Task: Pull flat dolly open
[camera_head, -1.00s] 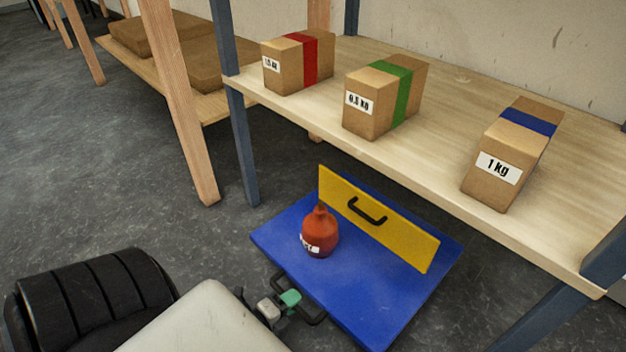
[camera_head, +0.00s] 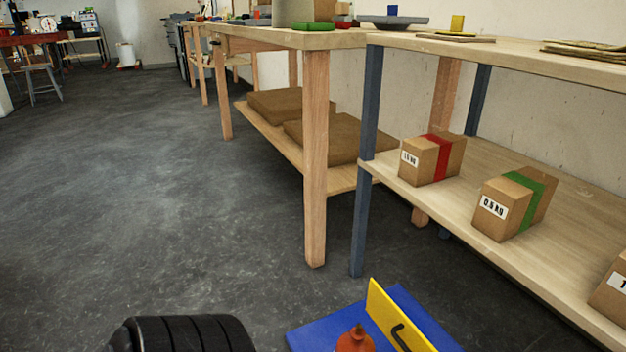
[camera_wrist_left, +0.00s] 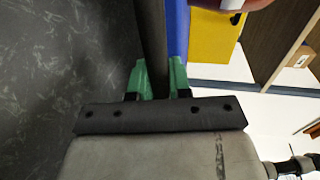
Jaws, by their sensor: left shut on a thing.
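The flat dolly (camera_head: 318,335) is a blue board with a yellow upright panel (camera_head: 381,312) on it, low on the floor at the bottom of the head view and partly cut off. The panel has a black handle. A red-orange bottle (camera_head: 355,341) stands on the board in front of the panel. In the left wrist view, the green fingertips of my left gripper (camera_wrist_left: 158,78) are shut on a dark handle bar (camera_wrist_left: 151,35) along the blue board's edge (camera_wrist_left: 177,30). The yellow panel also shows there (camera_wrist_left: 212,38). My right gripper is in neither view.
A wooden shelf (camera_head: 480,245) with labelled boxes, banded red (camera_head: 433,158) and green (camera_head: 514,203), stands above and right of the dolly. Blue (camera_head: 360,220) and wooden legs (camera_head: 316,170) stand behind it. The grey floor at left (camera_head: 150,200) is open.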

